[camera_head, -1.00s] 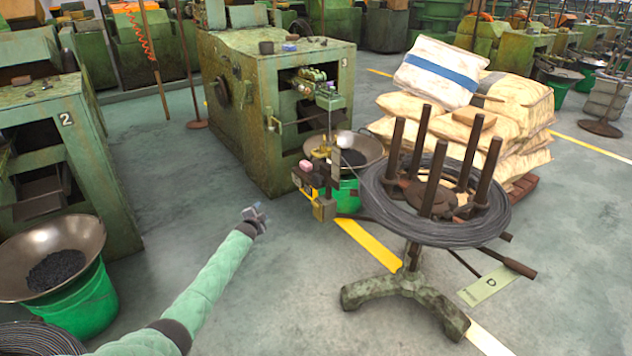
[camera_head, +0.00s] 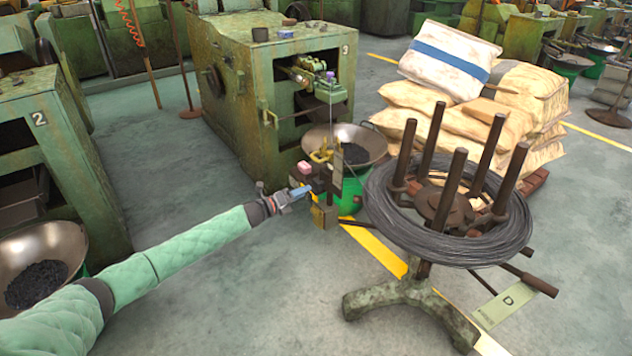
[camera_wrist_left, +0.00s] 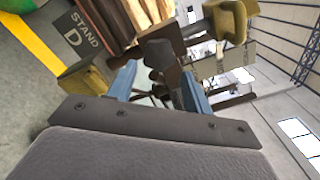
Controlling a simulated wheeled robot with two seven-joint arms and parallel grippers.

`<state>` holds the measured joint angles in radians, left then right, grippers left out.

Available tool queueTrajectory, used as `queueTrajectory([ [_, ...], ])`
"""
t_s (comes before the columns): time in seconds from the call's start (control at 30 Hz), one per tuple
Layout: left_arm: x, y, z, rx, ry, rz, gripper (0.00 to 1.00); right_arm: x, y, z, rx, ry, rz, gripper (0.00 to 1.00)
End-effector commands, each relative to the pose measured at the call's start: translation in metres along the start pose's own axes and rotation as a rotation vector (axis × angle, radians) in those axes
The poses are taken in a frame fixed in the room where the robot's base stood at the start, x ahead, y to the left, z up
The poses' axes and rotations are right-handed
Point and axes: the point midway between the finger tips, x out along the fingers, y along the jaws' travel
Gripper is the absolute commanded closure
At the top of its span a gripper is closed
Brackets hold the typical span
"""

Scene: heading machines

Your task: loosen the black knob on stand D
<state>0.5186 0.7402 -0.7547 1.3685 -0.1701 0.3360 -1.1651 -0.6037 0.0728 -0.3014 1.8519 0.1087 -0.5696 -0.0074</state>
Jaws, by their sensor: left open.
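My left gripper (camera_head: 301,192) is open, its blue fingers beside the dark and brass fixture (camera_head: 325,213) left of the wire reel. In the left wrist view the open fingers (camera_wrist_left: 160,88) are on either side of a dark knob-like part (camera_wrist_left: 160,58), which looks like the black knob. I cannot tell whether they touch it. In the head view the knob is not clearly distinguishable near the gripper. A sign reading STAND D (camera_wrist_left: 80,36) shows in the wrist view; a floor plate marked D (camera_head: 506,302) lies by the reel stand (camera_head: 418,295). My right gripper is not in view.
A coil of dark wire (camera_head: 445,240) lies on the reel among upright posts. Green machine 3 (camera_head: 240,100) and a bowl (camera_head: 345,140) stand behind the fixture. Stacked sacks (camera_head: 470,110) are at the back right. Open floor (camera_head: 240,300) lies in front.

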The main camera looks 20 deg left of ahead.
Motion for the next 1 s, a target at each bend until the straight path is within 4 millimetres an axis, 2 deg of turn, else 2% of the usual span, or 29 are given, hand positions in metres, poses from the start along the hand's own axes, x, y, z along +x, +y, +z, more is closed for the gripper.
queueTrajectory([
  [0.3, 0.044, 0.0, 0.002, -0.001, -0.002, 0.001, 0.49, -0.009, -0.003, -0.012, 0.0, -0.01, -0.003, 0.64],
  [0.5, 0.064, 0.001, 0.001, -0.001, -0.002, 0.002, 0.49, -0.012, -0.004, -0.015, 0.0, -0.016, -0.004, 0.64],
  [0.87, 0.07, 0.001, 0.002, -0.001, -0.003, 0.002, 0.49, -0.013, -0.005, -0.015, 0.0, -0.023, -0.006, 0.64],
  [0.9, 0.07, 0.001, 0.002, -0.001, -0.003, 0.002, 0.51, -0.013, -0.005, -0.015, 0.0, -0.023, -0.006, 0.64],
  [1.0, 0.07, 0.001, 0.002, -0.001, -0.003, 0.002, 0.71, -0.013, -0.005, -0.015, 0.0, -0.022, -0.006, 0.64],
])
